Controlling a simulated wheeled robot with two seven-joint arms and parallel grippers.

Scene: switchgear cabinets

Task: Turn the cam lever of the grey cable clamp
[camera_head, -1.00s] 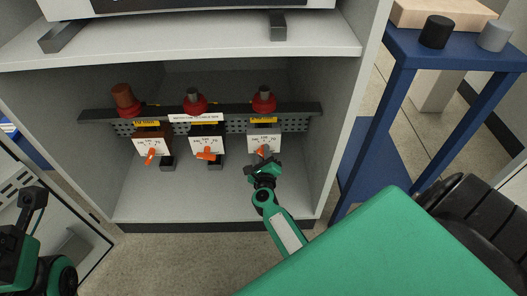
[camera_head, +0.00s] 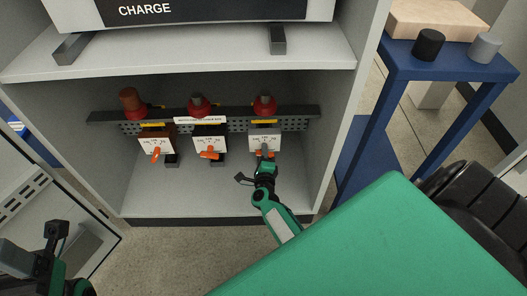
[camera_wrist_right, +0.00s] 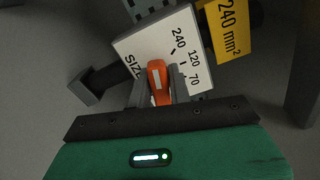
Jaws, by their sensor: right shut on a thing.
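The grey cable clamp (camera_head: 265,135) is the rightmost of three clamps on a perforated rail inside the cabinet. Its white dial plate (camera_wrist_right: 150,45) reads 240, 120 and 70 in the right wrist view. Its orange cam lever (camera_wrist_right: 158,80) sits between the fingers of my right gripper (camera_wrist_right: 159,92), which is shut on it. In the head view my right gripper (camera_head: 264,163) is just below the dial and hides most of the lever. My left gripper (camera_head: 57,232) hangs at the lower left, away from the clamps; its jaw opening is unclear.
A brown clamp (camera_head: 157,141) and a black clamp (camera_head: 209,138) with orange levers stand to the left. Red-collared cable ends sit above the clamps. The cabinet side wall (camera_head: 335,130) is close on the right. A blue table (camera_head: 440,58) stands outside it.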

